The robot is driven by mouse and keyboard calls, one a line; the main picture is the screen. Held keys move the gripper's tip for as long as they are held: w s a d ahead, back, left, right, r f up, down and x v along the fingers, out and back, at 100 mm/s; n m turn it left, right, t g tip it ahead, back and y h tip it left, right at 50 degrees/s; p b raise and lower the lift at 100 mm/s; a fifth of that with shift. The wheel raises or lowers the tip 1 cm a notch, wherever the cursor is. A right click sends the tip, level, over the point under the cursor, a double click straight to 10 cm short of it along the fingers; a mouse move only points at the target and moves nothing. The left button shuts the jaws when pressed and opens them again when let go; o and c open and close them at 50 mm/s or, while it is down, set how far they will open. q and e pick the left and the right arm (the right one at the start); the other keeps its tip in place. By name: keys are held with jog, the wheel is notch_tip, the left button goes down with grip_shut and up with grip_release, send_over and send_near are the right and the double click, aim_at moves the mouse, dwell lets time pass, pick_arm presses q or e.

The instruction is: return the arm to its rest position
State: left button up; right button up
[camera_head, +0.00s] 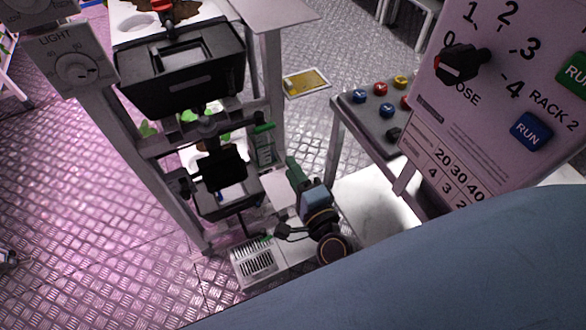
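A large smooth blue-grey shape fills the lower right of the head view and appears to be part of my own body, close to the camera. My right gripper does not stand out clearly among the dark parts around the rack, and I cannot tell the state of its fingers. I see no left gripper or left arm. The grey rack (272,75) stands upright left of centre, with a black tray (185,85) at its upper level. A black box-like part (221,168) sits below that tray.
A sloped control panel (470,130) with a dial (462,64) and a blue RUN button (531,131) stands at right. A light knob (78,69) is at upper left. The metal floor at left is mostly clear.

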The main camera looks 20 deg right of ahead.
jog(key=s+d+f+n+g+y, duration=0.1)
jog(key=s+f+n+g, duration=0.4)
jog(key=f, duration=0.8)
jog(key=s+f+n+g+y, duration=0.1)
jog(key=s+f+n+g, duration=0.35)
jog(key=f, duration=0.85)
jog(key=s+d+f+n+g+h, duration=0.1)
jog(key=s+d+f+n+g, duration=0.1)
jog(key=s+f, duration=0.3)
jog(key=s+d+f+n+g+h, duration=0.1)
jog(key=s+d+f+n+g, duration=0.2)
jog(key=s, duration=0.9)
jog(key=s+d+f+n+g+h, duration=0.1)
jog(key=s+d+f+n+g, duration=0.1)
jog(key=s+d+f+n, duration=0.3)
jog(key=s+f+n, duration=0.1)
jog(key=s+f, duration=0.1)
jog(key=s, duration=0.1)
jog(key=shift+s+f, duration=0.25)
jog(key=shift+s, duration=0.1)
jog(key=shift+g, duration=0.25)
